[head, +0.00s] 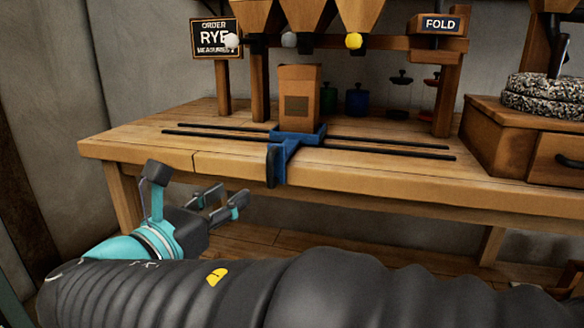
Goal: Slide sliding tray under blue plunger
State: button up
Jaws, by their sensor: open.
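The sliding tray (308,136) is blue and sits on two dark rails on the wooden bench. It has a front handle (274,165) hanging over the bench edge. A brown paper bag (299,97) stands upright on the tray. The tray is roughly below the grey knob. I see no knob that is clearly blue. My gripper (223,204) is open and empty, in front of and below the bench edge, left of the handle and apart from it.
The rails (392,148) run clear on both sides of the tray. A wooden drawer box (490,140) with a speckled stone wheel (545,92) stands right. Signs read RYE and FOLD.

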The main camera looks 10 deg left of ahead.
aim_at(268, 170)
jog(key=x, duration=1.3)
jog(key=shift+w+f, duration=0.1)
jog(key=shift+w, duration=0.05)
grip_shut()
